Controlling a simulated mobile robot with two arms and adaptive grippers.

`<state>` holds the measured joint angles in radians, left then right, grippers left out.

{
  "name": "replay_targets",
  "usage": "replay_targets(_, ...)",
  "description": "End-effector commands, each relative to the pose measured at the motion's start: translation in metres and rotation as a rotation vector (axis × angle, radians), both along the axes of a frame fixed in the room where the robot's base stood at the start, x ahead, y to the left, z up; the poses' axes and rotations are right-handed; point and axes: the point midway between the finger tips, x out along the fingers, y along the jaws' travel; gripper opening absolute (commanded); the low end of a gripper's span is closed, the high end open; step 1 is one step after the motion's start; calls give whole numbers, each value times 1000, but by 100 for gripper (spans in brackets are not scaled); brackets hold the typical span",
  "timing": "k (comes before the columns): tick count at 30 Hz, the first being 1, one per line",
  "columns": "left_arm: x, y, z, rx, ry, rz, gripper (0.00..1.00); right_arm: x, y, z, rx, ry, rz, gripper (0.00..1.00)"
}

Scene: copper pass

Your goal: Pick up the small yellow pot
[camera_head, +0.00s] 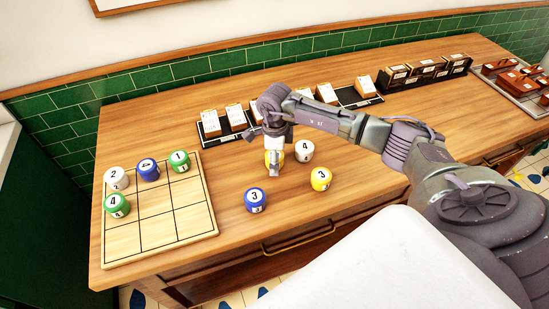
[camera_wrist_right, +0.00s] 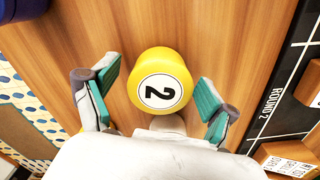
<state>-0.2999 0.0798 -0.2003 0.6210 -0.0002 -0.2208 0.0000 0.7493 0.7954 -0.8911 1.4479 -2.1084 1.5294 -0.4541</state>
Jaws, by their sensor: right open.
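A yellow pot (camera_wrist_right: 161,80) with a 2 on its top is in the right wrist view, between and slightly beyond the fingertips. In the head view this yellow pot (camera_head: 268,158) is mostly hidden behind my right gripper (camera_head: 274,160). My right gripper (camera_wrist_right: 158,84) is open, its two teal-padded fingers on either side of the pot, with gaps showing. A second yellow pot (camera_head: 321,179), numbered 3, stands to the right on the table, clear of the gripper. My left gripper is not in view.
A white pot (camera_head: 304,150) numbered 4 stands close to the right of the gripper. A blue pot (camera_head: 255,200) numbered 3 is nearer the front edge. A wooden grid board (camera_head: 150,242) with several pots is at left. Card holders (camera_head: 230,134) line the back.

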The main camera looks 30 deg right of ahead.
Motion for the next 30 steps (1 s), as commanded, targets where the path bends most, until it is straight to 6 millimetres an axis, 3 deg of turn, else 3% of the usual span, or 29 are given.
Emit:
replay_targets(2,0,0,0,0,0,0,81,0,0,0,0,0,0,84)
replay_targets(14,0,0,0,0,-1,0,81,0,0,1,0,0,0,17)
replay_targets(23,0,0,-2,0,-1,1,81,1,0,3,1,-2,0,16)
replay_targets(30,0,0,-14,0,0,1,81,2,-1,26,0,-7,0,16)
